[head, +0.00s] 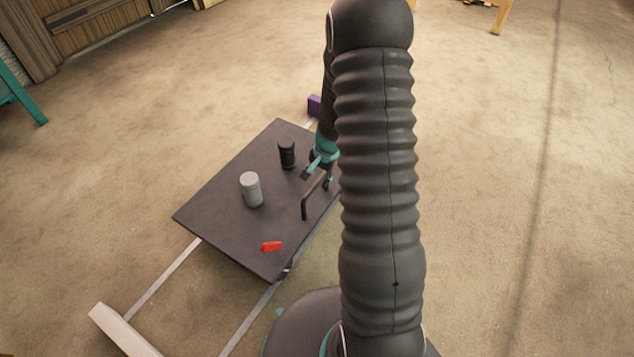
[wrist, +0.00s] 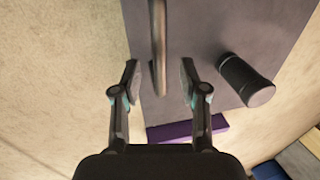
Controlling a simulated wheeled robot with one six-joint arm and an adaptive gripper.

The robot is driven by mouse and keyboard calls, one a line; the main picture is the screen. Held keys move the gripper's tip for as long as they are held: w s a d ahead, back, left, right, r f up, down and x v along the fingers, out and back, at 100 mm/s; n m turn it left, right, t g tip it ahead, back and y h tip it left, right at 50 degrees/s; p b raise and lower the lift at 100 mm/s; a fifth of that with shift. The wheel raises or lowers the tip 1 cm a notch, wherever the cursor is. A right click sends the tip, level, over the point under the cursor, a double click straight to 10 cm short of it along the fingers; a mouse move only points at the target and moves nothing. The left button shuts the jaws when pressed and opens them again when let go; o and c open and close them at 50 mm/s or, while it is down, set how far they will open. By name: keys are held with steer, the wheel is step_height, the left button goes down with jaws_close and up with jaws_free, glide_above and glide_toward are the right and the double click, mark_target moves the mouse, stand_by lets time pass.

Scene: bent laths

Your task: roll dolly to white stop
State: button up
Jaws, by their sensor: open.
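The dolly (head: 225,205) is a dark flat board on two pale rails. A dark upright bar handle (head: 306,200) stands near its right edge. The white stop (head: 120,330) lies across the rail ends at the lower left, well apart from the dolly. My gripper (head: 317,178) is at the far end of the handle, partly hidden by my arm. In the wrist view my open gripper (wrist: 159,80) has one finger on each side of the handle (wrist: 158,40), with gaps on both sides. I cannot tell how deep the handle sits between them.
A grey cylinder (head: 251,190), a black cylinder (head: 287,154) and a red piece (head: 271,246) are on the dolly. A purple block (head: 314,105) is at the far rail end, close to the dolly. The rails (head: 165,280) between dolly and white stop look clear.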

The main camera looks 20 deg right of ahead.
steer(key=shift+w+a+f, duration=0.1)
steer(key=shift+w+f, duration=0.05)
steer(key=shift+f, duration=0.5)
steer(key=shift+w+a+f, duration=0.1)
steer(key=shift+f, duration=0.5)
steer(key=shift+c, duration=0.2)
jaws_close()
